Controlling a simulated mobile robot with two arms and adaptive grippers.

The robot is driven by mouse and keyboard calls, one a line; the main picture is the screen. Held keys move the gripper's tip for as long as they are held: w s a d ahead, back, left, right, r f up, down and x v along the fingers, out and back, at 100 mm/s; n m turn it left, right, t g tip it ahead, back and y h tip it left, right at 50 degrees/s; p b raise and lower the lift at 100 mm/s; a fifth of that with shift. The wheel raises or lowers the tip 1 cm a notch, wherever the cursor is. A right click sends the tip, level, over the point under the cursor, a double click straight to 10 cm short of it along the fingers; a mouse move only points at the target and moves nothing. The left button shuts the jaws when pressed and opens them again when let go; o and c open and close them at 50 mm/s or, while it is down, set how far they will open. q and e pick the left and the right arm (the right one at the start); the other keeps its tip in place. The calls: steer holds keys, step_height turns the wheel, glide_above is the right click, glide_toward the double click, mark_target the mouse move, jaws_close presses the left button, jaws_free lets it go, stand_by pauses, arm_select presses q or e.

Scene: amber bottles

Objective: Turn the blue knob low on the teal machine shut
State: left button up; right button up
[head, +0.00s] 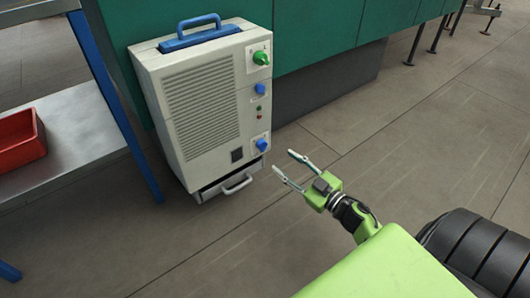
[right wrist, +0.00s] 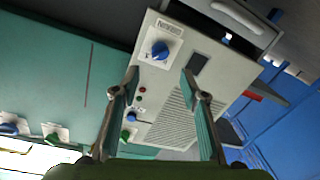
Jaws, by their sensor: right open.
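A cream box (head: 205,105) stands against a teal cabinet (head: 310,30). Its low blue knob (head: 262,145) sits at the lower right of its front. In the right wrist view this blue knob (right wrist: 161,49) is on a white labelled plate, beyond the fingertips. A higher blue knob (head: 260,89) and a green knob (head: 261,58) are above it. My right gripper (head: 283,161) is open and empty, to the right of and a little below the low knob, apart from it. In the right wrist view the fingers (right wrist: 160,74) frame the box's front. My left gripper is not in view.
A drawer handle (head: 238,183) sticks out below the box. A blue carry handle (head: 198,28) is on top. A table with a red tray (head: 20,141) and a blue leg (head: 115,100) stands left. In the right wrist view, more knobs (right wrist: 52,134) show on the teal side.

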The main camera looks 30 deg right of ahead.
mark_target(266, 147)
steer(key=w+a+b, duration=0.1)
steer(key=w+b, duration=0.2)
steer(key=w, duration=0.6)
steer(key=shift+w+a+b, duration=0.2)
steer(key=shift+w+b, duration=0.05)
steer(key=shift+b, duration=0.05)
steer(key=c, duration=1.1)
